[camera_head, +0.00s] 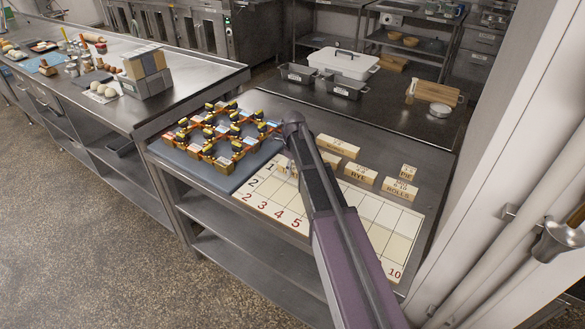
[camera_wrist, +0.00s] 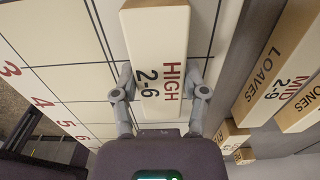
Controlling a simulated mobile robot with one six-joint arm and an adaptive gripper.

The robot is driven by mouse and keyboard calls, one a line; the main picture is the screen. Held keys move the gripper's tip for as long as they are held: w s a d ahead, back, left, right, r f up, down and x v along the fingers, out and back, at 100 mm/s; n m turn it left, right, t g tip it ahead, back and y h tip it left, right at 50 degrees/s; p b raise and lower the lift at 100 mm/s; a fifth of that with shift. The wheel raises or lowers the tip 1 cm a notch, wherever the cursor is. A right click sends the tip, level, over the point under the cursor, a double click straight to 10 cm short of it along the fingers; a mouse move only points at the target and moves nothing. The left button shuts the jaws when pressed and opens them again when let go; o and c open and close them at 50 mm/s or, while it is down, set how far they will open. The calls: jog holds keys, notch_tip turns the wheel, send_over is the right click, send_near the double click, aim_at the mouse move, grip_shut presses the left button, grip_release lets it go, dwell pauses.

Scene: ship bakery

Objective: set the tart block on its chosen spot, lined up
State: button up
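A pale wooden block (camera_wrist: 158,50) marked HIGH 2-6 sits between the fingers of my gripper (camera_wrist: 160,88) in the wrist view. The pads meet both its long sides, so my gripper looks shut on it. The block is over the cream numbered grid board (camera_wrist: 60,62), its long sides running roughly along the grid lines. I cannot tell whether it touches the board. No TART label is readable on the face I see. In the head view my arm covers most of my gripper, and a bit of the block (camera_head: 288,169) shows beside it near the upper rows.
More labelled blocks stand right of the grid: a loaves block (camera_head: 338,146), a rye block (camera_head: 360,172), a rolls block (camera_head: 399,189) and a small block (camera_head: 408,172). A blue-grey mat (camera_head: 240,181) with a yellow-and-orange rack (camera_head: 216,133) lies to the left. Lower grid cells are bare.

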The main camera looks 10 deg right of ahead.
aim_at(293, 166)
jog(key=o, duration=0.4)
jog(key=shift+c, duration=0.2)
jog(key=shift+r, duration=0.15)
notch_tip(293, 166, up, 12)
jog(key=p, duration=1.2)
jog(key=shift+s, duration=0.1)
dwell(0.6)
